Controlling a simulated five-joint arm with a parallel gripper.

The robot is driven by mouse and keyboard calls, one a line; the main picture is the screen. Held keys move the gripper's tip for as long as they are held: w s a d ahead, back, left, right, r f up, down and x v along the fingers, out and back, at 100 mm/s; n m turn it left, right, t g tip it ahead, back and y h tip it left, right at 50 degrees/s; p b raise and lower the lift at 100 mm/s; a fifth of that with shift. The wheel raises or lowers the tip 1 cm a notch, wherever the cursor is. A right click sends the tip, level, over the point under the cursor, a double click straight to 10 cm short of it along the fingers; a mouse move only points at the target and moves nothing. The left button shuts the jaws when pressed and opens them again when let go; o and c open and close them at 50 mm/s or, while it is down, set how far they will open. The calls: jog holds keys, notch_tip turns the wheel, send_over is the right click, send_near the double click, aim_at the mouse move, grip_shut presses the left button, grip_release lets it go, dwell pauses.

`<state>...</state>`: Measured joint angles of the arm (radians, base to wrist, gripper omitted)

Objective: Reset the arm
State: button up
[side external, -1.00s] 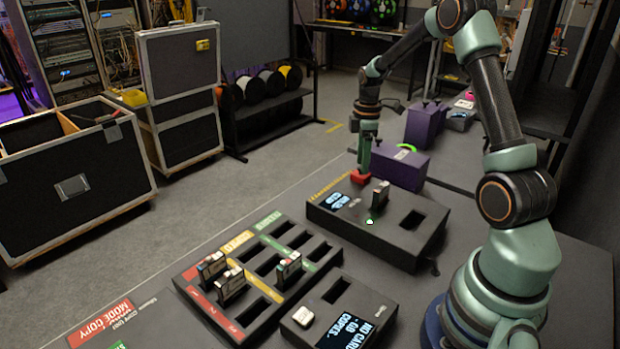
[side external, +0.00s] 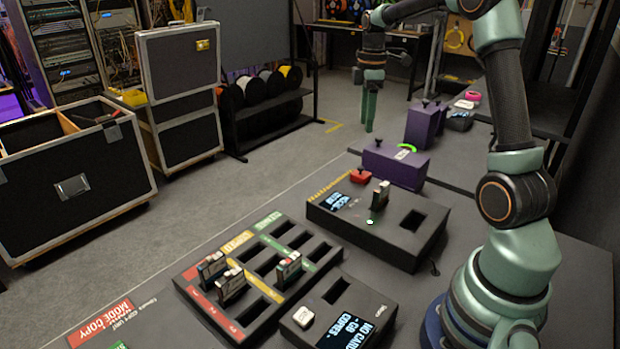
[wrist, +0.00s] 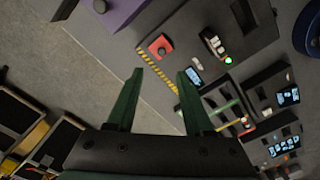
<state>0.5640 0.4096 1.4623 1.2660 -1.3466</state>
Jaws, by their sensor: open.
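My gripper (side external: 370,127) hangs raised in the side view, left of and above the purple boxes, with its fingers pointing down. In the wrist view its two green fingers (wrist: 160,88) are apart with nothing between them. A red button (side external: 360,176) sits at the far corner of the larger black device (side external: 395,240), clear of my gripper. The button also shows in the wrist view (wrist: 160,46). A card stands upright in one slot of that device, beside a small lit light, and its other slot is empty.
A card rack (side external: 262,325) with coloured rows holds several cards. A smaller device (side external: 372,297) with a screen stands at the front. Purple boxes (side external: 396,165) stand behind the larger device. Flight cases (side external: 180,60) stand on the floor to the left.

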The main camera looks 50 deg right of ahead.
jog(key=shift+r, duration=0.15)
jog(key=s+a+r+m+t, duration=0.1)
jog(key=s+a+r+m, duration=0.15)
jog(key=a, duration=0.45)
jog(key=s+a+r+m+t, duration=0.1)
jog(key=a+r+m+t, duration=0.15)
jog(key=a, duration=0.45)
jog(key=s+a+f+m+t, duration=0.1)
jog(key=s+a+m+t, duration=0.1)
jog(key=s+a+m, duration=0.2)
jog(key=s+a, duration=0.3)
jog(key=a, duration=0.3)
jog(key=shift+a+f, duration=0.2)
jog(key=shift+a, duration=0.15)
